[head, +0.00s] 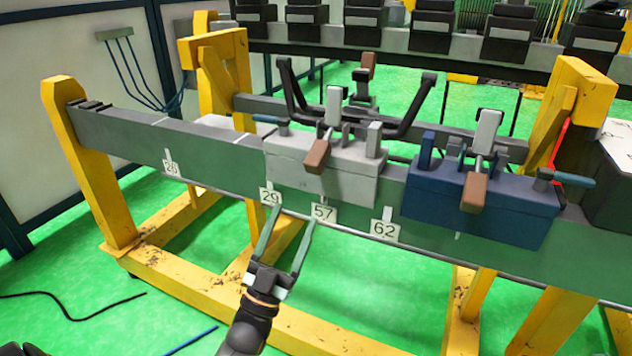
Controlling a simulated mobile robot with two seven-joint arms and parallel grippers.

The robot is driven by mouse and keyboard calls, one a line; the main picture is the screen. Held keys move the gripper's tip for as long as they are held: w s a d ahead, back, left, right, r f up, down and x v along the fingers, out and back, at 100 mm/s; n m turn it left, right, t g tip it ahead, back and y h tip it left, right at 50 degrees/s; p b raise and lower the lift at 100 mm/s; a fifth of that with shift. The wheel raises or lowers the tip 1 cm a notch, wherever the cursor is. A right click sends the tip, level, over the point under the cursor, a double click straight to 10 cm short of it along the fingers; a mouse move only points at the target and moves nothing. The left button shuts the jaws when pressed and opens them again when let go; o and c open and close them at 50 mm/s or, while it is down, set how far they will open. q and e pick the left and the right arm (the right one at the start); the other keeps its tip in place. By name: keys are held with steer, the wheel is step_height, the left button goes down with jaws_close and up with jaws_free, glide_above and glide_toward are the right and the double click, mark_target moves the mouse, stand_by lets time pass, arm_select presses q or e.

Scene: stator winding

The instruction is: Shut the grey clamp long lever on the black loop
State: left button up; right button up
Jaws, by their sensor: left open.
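The grey clamp (340,182) sits on the green front beam. A lever with a brown grip (318,156) hangs over its front face, and a pale upright piece (333,106) stands above it. I cannot tell for sure which part is the long lever. My left gripper (293,217) is open and empty. Its fingertips point up in front of the beam, below and left of the clamp, near the 29 and 57 labels. My right gripper is not in view.
A blue clamp (420,205) with a brown-gripped lever (474,193) stands right of the grey one. Numbered labels, such as 62 (385,230), mark the front beam (220,170). Yellow posts (88,160) hold it. Green floor lies open below.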

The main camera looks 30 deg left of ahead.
mark_target(316, 158)
arm_select(q)
steer(key=x, duration=1.2)
steer(key=shift+w+r, duration=0.15)
steer(key=shift+r, duration=0.15)
jaws_close()
stand_by(0.9)
